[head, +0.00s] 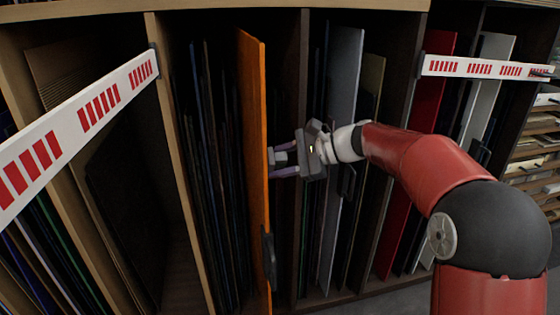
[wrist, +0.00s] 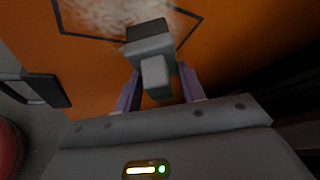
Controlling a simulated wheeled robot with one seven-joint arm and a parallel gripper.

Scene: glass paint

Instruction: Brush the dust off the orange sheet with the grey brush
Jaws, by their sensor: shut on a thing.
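The orange sheet (head: 253,150) stands upright in the rack's middle bay in the head view and fills most of the wrist view (wrist: 95,80). A whitish dust patch (wrist: 100,14) shows on it at the top of the wrist view, inside a thin black outline. The grey brush (wrist: 152,42) has a dark head edge pressed close to the sheet at the patch's lower border; I cannot tell if it touches. My gripper (wrist: 162,88) is shut on the brush handle. In the head view my gripper (head: 287,160) is right of the sheet, facing it.
White bars with red marks (head: 100,105) cross the left bay and the right bay (head: 480,68).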

